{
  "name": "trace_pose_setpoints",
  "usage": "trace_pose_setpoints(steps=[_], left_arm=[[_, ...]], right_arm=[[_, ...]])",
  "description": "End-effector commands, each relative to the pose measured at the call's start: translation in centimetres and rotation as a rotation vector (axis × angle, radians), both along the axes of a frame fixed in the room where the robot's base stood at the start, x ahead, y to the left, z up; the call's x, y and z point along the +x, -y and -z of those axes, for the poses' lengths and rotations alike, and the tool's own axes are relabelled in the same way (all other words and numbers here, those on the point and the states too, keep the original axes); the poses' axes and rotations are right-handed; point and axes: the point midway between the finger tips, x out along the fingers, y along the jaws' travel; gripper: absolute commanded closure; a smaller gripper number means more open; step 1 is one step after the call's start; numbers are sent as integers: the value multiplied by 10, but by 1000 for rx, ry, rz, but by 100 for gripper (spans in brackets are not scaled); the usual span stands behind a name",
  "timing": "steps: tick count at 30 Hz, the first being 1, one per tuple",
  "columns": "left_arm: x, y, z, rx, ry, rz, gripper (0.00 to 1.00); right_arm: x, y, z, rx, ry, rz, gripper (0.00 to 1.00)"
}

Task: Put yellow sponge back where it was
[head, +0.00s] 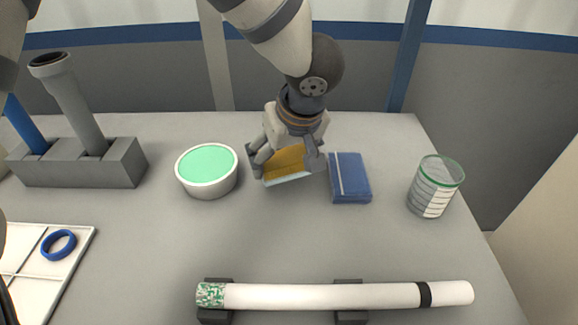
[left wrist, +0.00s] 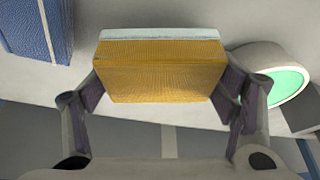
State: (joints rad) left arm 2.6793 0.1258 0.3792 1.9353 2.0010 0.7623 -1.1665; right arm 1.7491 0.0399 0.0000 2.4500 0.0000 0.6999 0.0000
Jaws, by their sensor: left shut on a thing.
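The yellow sponge (head: 285,163) has a pale layer on one face. My left gripper (head: 287,163) is shut on it, with one finger at each end, between the green-topped bowl and the blue block. The sponge (left wrist: 160,72) fills the middle of the left wrist view, between the two fingers (left wrist: 160,100). In the head view its pale face is toward the table; I cannot tell whether it touches the table. My right gripper is not in view.
A white bowl with a green top (head: 207,172) stands left of the sponge and a blue block (head: 350,178) right of it. A clear jar (head: 435,186) is farther right. A white pipe (head: 340,296) lies on dark supports in front. A grey holder (head: 78,163) with pipes stands left.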

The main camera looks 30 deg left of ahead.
Motion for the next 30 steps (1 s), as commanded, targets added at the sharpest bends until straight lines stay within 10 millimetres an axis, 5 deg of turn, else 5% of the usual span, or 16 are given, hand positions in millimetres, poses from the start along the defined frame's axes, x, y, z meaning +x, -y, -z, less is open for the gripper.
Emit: trace_pose_setpoints(steps=[6, 18, 19, 21, 30], left_arm=[[7, -1, 37, 3, 1, 3, 48], [7, -1, 40, -1, 7, -1, 48], [7, -1, 39, 0, 8, -1, 15], [7, -1, 39, 0, 8, -1, 2], [7, -1, 39, 0, 7, 0, 2]], right_arm=[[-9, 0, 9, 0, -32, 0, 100], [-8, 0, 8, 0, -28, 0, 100], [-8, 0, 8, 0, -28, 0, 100], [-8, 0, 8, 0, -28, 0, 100], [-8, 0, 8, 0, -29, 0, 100]])
